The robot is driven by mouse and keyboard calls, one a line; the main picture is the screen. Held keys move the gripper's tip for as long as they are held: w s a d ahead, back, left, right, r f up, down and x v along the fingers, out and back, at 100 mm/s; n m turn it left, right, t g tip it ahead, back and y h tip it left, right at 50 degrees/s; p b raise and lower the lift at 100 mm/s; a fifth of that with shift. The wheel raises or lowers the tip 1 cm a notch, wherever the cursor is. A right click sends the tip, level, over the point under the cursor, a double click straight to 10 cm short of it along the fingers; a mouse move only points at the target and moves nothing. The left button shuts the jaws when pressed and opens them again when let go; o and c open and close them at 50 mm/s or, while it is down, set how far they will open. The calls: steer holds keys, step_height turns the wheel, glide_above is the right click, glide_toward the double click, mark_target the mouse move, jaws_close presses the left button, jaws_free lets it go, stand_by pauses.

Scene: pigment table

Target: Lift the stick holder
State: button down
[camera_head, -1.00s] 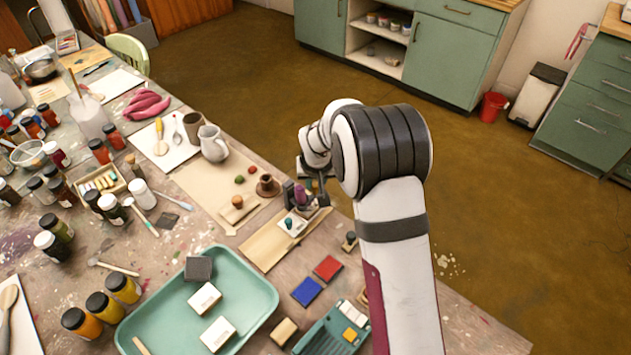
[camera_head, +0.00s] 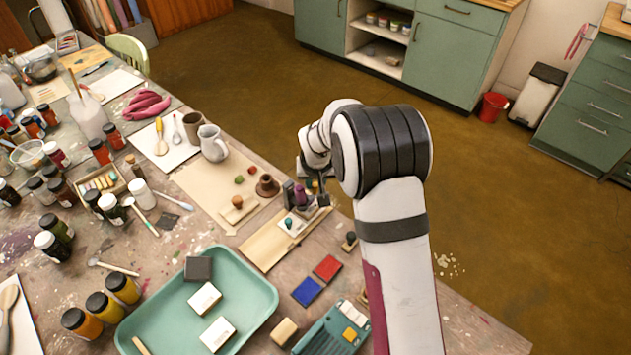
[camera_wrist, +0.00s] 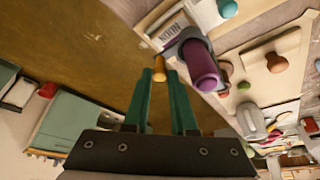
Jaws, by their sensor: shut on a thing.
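The stick holder (camera_wrist: 172,36) is a small pale block with dark lettering, near the right table edge, carrying a dark grey stick, a purple stick (camera_wrist: 204,68) and an orange stick (camera_wrist: 159,67). In the head view the purple stick (camera_head: 301,195) shows beside my gripper (camera_head: 319,191). In the wrist view my gripper (camera_wrist: 161,78) has its green fingers close together at the holder, with the orange stick between the tips. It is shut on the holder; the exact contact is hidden. I cannot tell whether the holder is clear of the table.
A white piece with a teal knob (camera_head: 289,222) stands close by on a wooden board (camera_head: 262,246). A brown knobbed piece (camera_head: 267,185) and a grey jug (camera_head: 212,143) are further back. A teal tray (camera_head: 266,302) and red and blue pads (camera_head: 307,291) lie nearer.

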steer(key=shift+r, duration=0.65)
steer(key=c, duration=1)
jaws_free()
steer(key=v, duration=1.5)
steer(key=shift+s+r, duration=0.1)
steer(key=shift+r, duration=0.3)
steer(key=s+d+m+g, duration=0.1)
steer(key=s+m, duration=0.1)
steer(key=s, duration=0.9)
steer(key=s+d+f+m+g+y, duration=0.1)
steer(key=s+g, duration=0.1)
steer(key=s, duration=0.9)
steer(key=s+d+f+m+g, duration=0.1)
steer(key=s+m, duration=0.1)
steer(key=s, duration=0.9)
steer(key=shift+m+g+y, duration=0.3)
steer(key=shift+g+y, duration=0.1)
